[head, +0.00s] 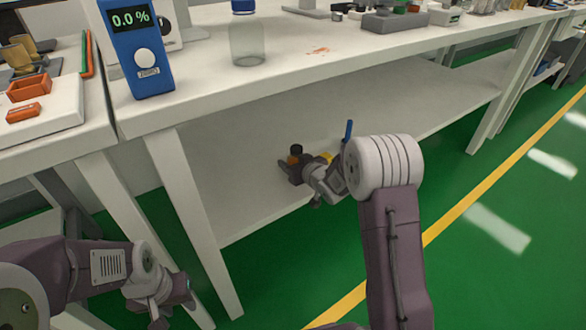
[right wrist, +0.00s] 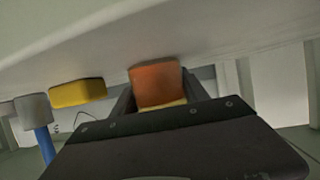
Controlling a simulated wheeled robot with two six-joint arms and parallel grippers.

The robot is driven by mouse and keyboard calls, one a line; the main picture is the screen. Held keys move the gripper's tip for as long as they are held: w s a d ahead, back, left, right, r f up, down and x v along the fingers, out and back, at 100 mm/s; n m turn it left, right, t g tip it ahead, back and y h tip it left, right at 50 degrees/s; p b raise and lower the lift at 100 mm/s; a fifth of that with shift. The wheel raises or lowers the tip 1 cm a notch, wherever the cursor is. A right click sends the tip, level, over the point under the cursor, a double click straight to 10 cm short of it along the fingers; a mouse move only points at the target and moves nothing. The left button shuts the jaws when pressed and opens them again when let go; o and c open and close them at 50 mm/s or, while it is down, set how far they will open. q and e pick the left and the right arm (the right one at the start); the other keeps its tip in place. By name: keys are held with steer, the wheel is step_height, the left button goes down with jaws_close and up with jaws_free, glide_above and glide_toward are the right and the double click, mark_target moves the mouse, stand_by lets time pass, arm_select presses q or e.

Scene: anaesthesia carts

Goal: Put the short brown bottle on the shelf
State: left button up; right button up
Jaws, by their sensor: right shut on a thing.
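The short brown bottle (head: 296,155), with a black cap, is at the lower shelf (head: 220,185) under the white table. My right gripper (head: 292,168) is shut on it, low over the shelf. In the right wrist view the bottle (right wrist: 155,86) shows orange-brown between the fingers, close to the pale shelf surface (right wrist: 200,45). I cannot tell whether its base touches the shelf. My left gripper (head: 172,308) is at the lower left, away from the shelf, and its jaw opening is unclear.
A yellow block (head: 327,157) and a blue-handled item (head: 349,130) are beside my right gripper; the yellow block also shows in the right wrist view (right wrist: 78,93). The tabletop above holds a blue meter (head: 138,50) and a clear bottle (head: 247,40). The shelf's right part is clear.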

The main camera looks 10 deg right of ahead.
steer(key=shift+r, duration=0.15)
steer(key=o, duration=1.4)
